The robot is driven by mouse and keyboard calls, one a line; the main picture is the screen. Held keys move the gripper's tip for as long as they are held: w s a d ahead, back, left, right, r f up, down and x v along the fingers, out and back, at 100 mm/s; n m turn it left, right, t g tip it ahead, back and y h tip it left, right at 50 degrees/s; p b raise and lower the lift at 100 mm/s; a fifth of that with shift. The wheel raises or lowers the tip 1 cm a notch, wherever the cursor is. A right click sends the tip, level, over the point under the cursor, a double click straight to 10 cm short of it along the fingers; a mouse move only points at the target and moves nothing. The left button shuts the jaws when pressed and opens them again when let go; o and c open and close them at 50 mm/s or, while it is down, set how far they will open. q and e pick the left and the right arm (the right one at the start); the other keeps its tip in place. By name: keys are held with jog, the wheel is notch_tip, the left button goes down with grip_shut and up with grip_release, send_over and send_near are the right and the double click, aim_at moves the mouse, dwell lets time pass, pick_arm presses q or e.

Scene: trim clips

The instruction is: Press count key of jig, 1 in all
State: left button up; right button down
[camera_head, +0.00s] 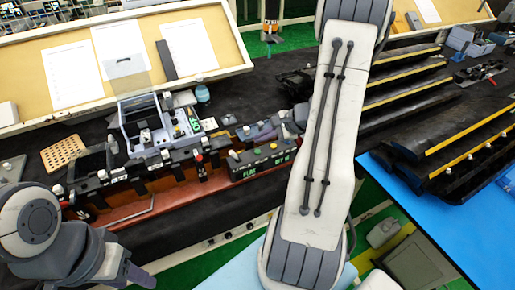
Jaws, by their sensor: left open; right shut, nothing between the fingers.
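The jig (165,190) is a long reddish-brown fixture with black clamps and knobs, lying along the dark bench left of centre. A dark control box (262,161) with green lettering and several small buttons sits at its right end. I cannot tell which button is the count key. My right gripper (257,132) is shut and empty, just behind the control box; whether it touches anything is unclear. My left gripper (128,272) is at the bottom left, in front of the jig and apart from it. It is open and empty, its fingers small in view.
A grey device (145,125) with a clear lid and a green display (195,123) stands behind the jig. A perforated tan block (62,153) is at left. My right arm blocks the centre.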

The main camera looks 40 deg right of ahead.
notch_tip(320, 180, up, 3)
jog(key=shift+f+p, duration=0.1)
jog(key=shift+p, duration=0.55)
